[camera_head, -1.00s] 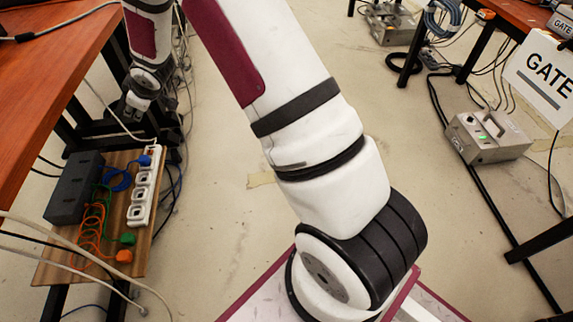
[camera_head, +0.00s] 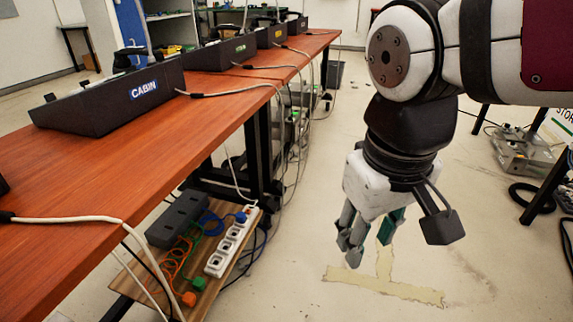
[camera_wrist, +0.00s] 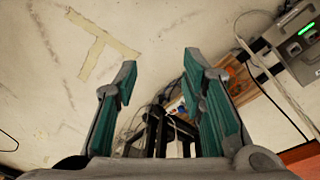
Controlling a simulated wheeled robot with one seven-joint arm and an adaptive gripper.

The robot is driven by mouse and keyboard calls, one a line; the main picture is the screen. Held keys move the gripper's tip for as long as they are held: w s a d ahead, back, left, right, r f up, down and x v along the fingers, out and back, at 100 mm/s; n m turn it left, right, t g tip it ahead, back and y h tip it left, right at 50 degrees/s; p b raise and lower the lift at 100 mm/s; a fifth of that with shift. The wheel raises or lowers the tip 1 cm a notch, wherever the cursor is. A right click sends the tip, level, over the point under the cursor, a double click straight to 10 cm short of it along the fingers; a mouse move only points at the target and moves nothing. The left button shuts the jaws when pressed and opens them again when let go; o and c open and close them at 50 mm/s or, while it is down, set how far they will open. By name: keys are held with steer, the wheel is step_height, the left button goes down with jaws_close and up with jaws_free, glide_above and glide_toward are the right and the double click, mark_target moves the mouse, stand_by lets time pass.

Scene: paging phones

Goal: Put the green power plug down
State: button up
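The green power plug (camera_head: 198,284) lies on a wooden shelf board (camera_head: 213,284) under the table, beside an orange plug (camera_head: 189,299). A white power strip (camera_head: 230,246) on the board has a blue plug (camera_head: 241,217) at its far end. My gripper (camera_head: 369,236) hangs over the floor, to the right of the board and apart from it. In the wrist view its fingers (camera_wrist: 160,62) with green pads stand apart, and I see nothing held between them. The green plug cannot be made out in the wrist view.
The red-brown table (camera_head: 170,150) carries several dark phone consoles, one marked CABIN (camera_head: 120,98). Loose cables hang from its edge near the board. The table's black leg (camera_head: 260,150) stands behind the board. The floor below my gripper is clear, with tape (camera_head: 385,285) on it.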

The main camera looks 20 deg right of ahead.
steer(key=s+a+g, duration=0.1)
steer(key=s, duration=0.7)
steer(key=shift+s+a+f+y, duration=0.35)
steer(key=shift+f+y, duration=0.05)
step_height(320, 180, up, 36)
steer(key=t+p, duration=0.3)
steer(key=p, duration=3.1)
steer(key=shift+d+r+t+p, duration=0.15)
steer(key=shift+r+t+p, duration=0.1)
steer(key=shift+t+p, duration=0.15)
steer(key=shift+w, duration=0.1)
